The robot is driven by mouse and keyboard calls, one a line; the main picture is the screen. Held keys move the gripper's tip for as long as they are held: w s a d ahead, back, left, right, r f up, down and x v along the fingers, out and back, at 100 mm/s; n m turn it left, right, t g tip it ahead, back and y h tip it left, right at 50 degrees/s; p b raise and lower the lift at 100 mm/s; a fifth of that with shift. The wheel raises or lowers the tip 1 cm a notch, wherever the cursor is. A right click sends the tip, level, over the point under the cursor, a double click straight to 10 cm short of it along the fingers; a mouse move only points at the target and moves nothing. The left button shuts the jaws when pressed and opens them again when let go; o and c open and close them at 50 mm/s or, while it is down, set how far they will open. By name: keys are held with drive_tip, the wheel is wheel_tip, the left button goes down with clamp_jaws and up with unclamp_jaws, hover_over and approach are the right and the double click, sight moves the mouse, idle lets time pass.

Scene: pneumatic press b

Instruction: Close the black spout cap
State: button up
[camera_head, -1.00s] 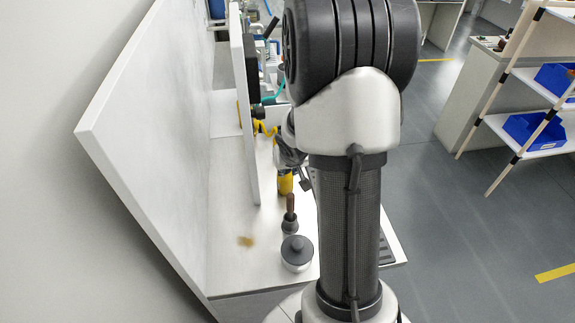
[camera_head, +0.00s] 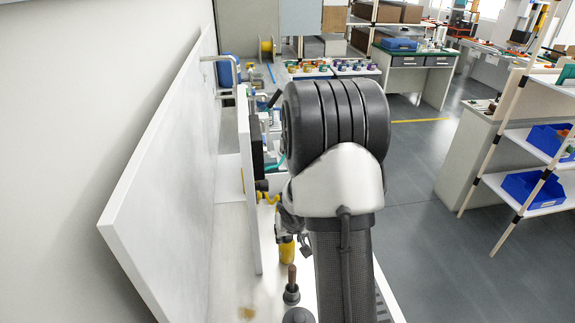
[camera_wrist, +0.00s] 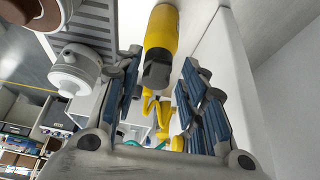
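A yellow bottle (camera_wrist: 161,30) with a dark grey spout cap (camera_wrist: 157,75) shows in the wrist view, between and beyond my fingers. I cannot tell whether the cap is open or closed. In the head view the yellow bottle (camera_head: 286,249) stands on the white bench, just below my wrist, its top partly hidden. My gripper (camera_wrist: 160,65) is open, with a blue-padded finger on each side of the bottle and cap. A gap shows on both sides, and nothing is held. My arm hides most of the gripper in the head view.
A brown-handled tool (camera_head: 291,282) and a dark-lidded pot (camera_head: 298,316) stand on the bench nearer the head camera. A white upright panel (camera_head: 250,190) rises close to the left of the bottle. A yellow coiled hose (camera_wrist: 160,112) shows beyond it in the wrist view.

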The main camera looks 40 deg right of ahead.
drive_tip(key=r+p, duration=0.1)
drive_tip(key=p, duration=0.2)
drive_tip(key=shift+p, duration=0.4)
